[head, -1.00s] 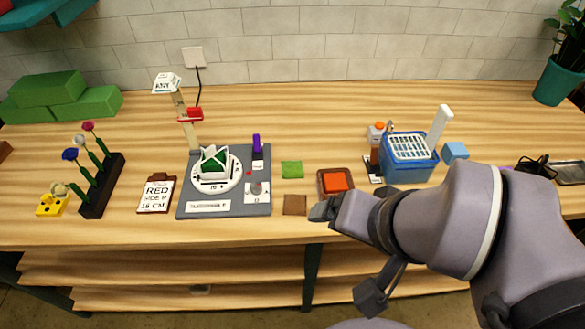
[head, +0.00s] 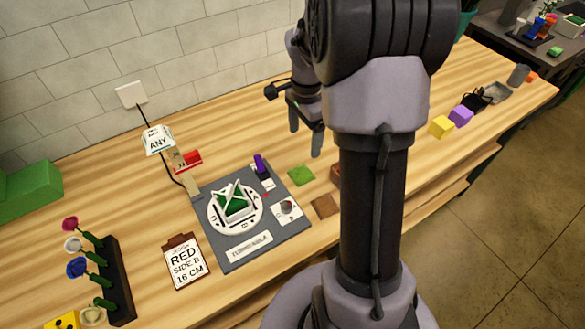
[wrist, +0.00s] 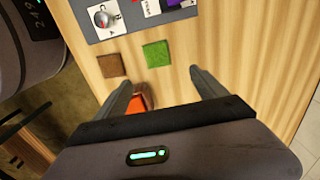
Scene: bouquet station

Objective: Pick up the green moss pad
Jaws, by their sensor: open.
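The green moss pad (head: 301,175) is a small flat square lying on the wooden table, just right of the grey station board. It also shows in the wrist view (wrist: 157,54), ahead of my fingertips and a little left of the middle between them. My gripper (head: 306,142) is open and empty, raised above the table behind and right of the pad in the head view. In the wrist view its two fingers (wrist: 161,77) are spread wide, and neither touches the pad.
A brown square pad (wrist: 111,65) lies beside the green one. A tray with an orange-red block (wrist: 136,104) sits near my left finger, partly hidden. The grey board (head: 273,229) holds a round dial with a green-and-white item. Bare table lies right of the pad in the wrist view.

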